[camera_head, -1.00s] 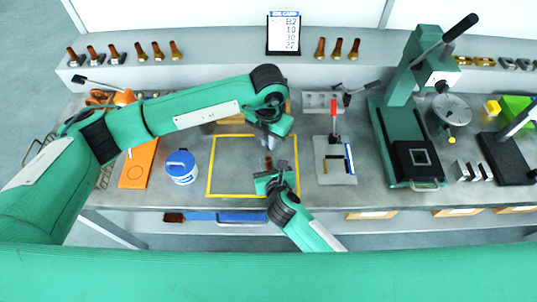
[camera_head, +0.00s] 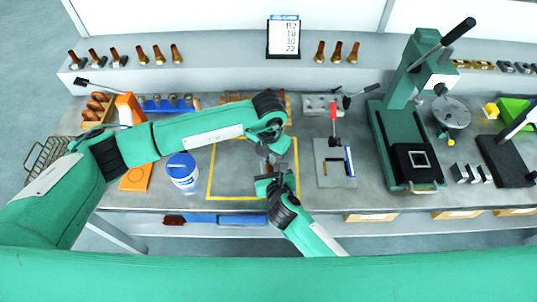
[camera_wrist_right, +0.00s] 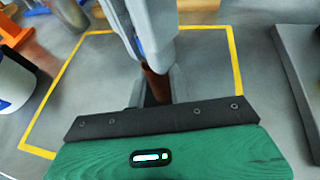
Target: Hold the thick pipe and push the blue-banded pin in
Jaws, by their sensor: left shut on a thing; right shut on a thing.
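The thick brown pipe (camera_wrist_right: 158,86) stands between the fingers of my right gripper (camera_head: 271,178), which is shut on it above the yellow-outlined square. My left gripper (camera_head: 268,152) comes down from above, right over the pipe's top end. In the right wrist view its pale fingers (camera_wrist_right: 150,48) are shut, with a sliver of blue, the blue-banded pin (camera_wrist_right: 140,46), showing between them. The fingers hide most of the pin and the pipe's mouth. I cannot tell how deep the pin sits in the pipe.
A yellow outline (camera_head: 209,180) marks the grey bench. A white tub with a blue lid (camera_head: 182,172) stands to its left. A grey plate with a red-handled clamp (camera_head: 334,160) and a green press (camera_head: 400,140) stand to the right. Brown pieces line the back shelf.

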